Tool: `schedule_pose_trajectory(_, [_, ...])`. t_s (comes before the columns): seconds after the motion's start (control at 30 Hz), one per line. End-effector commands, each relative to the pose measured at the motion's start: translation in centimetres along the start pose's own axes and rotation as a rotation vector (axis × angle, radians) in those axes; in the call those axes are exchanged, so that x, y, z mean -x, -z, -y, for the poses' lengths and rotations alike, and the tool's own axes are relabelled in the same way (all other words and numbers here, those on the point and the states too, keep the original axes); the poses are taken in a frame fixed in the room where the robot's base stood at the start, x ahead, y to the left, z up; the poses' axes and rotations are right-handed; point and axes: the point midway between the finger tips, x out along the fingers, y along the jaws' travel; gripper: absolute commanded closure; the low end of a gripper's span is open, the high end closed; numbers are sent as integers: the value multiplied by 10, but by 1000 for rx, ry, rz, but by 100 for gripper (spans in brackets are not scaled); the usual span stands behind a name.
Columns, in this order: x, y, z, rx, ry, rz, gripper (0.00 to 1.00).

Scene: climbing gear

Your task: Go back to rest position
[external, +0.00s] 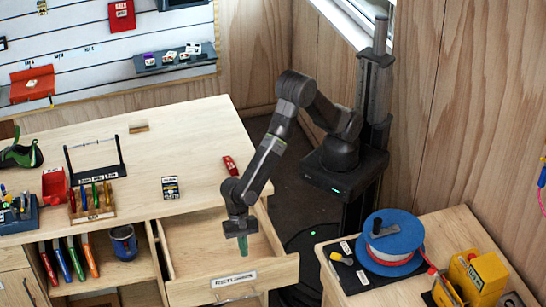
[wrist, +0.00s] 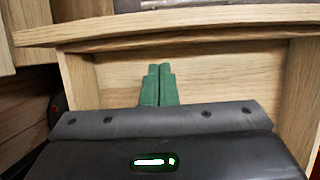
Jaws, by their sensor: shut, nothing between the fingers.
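My gripper (external: 243,245) hangs from my dark arm over the open drawer (external: 193,243) labelled "RETURNS", pointing down near the drawer's front. Its green fingers are shut with nothing between them. In the wrist view the fingers of my gripper (wrist: 158,84) lie side by side, with the drawer's wooden panel (wrist: 215,70) behind and around them. My arm bends up and over from its column at the back right.
A side table (external: 440,228) at the right carries a blue reel (external: 393,240) and yellow devices (external: 478,277). A blue can (external: 123,242) stands on the shelf below.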

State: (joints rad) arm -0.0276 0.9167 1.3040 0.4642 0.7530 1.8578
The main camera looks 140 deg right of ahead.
Motion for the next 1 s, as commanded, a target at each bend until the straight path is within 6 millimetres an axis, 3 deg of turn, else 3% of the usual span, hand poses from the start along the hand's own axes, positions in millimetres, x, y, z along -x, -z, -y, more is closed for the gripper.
schedule_pose_trajectory(0.03, [16, -2, 0, -1, 0, 0, 100])
schedule_pose_trajectory(0.1, [29, -2, 0, 0, 0, 0, 100])
schedule_pose_trajectory(0.33, [51, -1, 0, 0, -1, 0, 100])
schedule_pose_trajectory(0.77, [49, 0, 0, 1, -1, -1, 100])
schedule_pose_trajectory(1.0, [32, 1, 0, 2, -2, -1, 100])
